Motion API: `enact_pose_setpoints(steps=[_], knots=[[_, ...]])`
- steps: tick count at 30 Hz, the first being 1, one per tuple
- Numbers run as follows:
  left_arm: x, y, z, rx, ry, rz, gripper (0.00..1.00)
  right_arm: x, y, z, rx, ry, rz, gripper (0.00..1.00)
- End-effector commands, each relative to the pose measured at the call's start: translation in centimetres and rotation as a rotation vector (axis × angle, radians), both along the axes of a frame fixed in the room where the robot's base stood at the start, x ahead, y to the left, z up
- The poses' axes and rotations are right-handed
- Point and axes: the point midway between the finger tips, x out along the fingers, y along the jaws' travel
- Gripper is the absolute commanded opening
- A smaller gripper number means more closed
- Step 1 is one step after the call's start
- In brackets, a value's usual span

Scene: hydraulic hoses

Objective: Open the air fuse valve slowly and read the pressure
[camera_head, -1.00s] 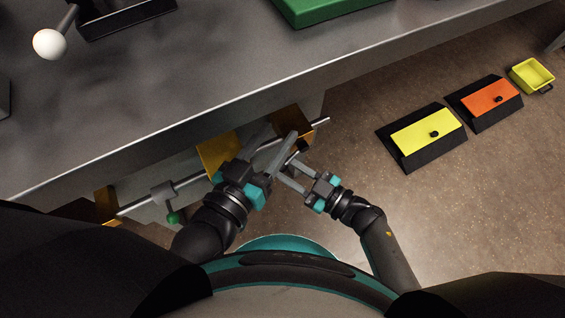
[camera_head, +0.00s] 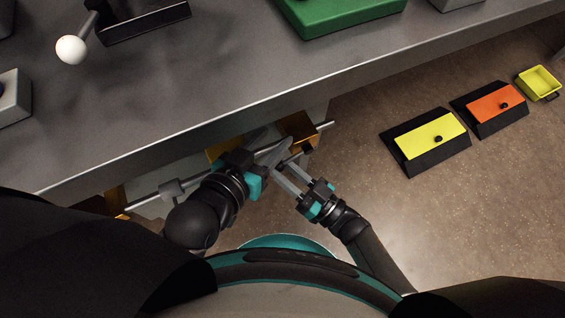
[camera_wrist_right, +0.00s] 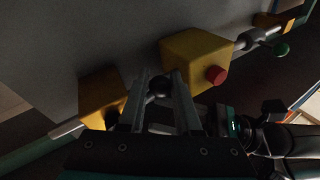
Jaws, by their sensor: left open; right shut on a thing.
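A metal pipe (camera_head: 148,203) runs under the bench's front edge, with a grey fitting (camera_head: 172,188) on it. In the right wrist view, a yellow block (camera_wrist_right: 190,50) carries a red button (camera_wrist_right: 215,75). A small black knob (camera_wrist_right: 158,87) sits between the fingers of my right gripper (camera_wrist_right: 160,80), which is shut on it. My left gripper (camera_head: 269,143) is open beside the pipe, left of my right gripper (camera_head: 285,166). I see no readable pressure dial.
The grey bench (camera_head: 240,65) overhangs the pipe. A white ball-topped lever (camera_head: 71,49) and a green box (camera_head: 340,13) are on it. A yellow-topped box (camera_head: 430,138), an orange-topped box (camera_head: 496,103) and a yellow bin (camera_head: 540,82) stand on the floor at right.

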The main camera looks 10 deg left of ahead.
Motion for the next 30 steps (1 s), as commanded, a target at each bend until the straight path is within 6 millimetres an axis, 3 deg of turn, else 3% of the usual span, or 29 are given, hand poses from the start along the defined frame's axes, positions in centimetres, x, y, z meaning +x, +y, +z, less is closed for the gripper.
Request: enact_pose_setpoints(steps=[12,13,18,20,30], knots=[[-0.02,0.1,-0.07,0.006,0.011,0.001,0.5,0.11,0.28,0.78,0.039,0.004,0.002,0.0],[-0.02,0.1,-0.07,0.006,0.011,0.001,0.5,0.11,0.28,0.78,0.039,0.004,0.002,0.36],[-0.02,0.09,-0.07,0.006,0.011,0.001,0.5,0.07,0.2,0.6,0.035,0.009,0.001,0.55],[-0.01,0.09,-0.08,0.005,0.011,0.0,0.5,0.06,0.17,0.53,0.035,0.01,0.001,0.61],[-0.01,0.09,-0.08,0.005,0.01,0.0,0.5,0.01,0.04,0.28,0.029,0.016,-0.001,0.61]])
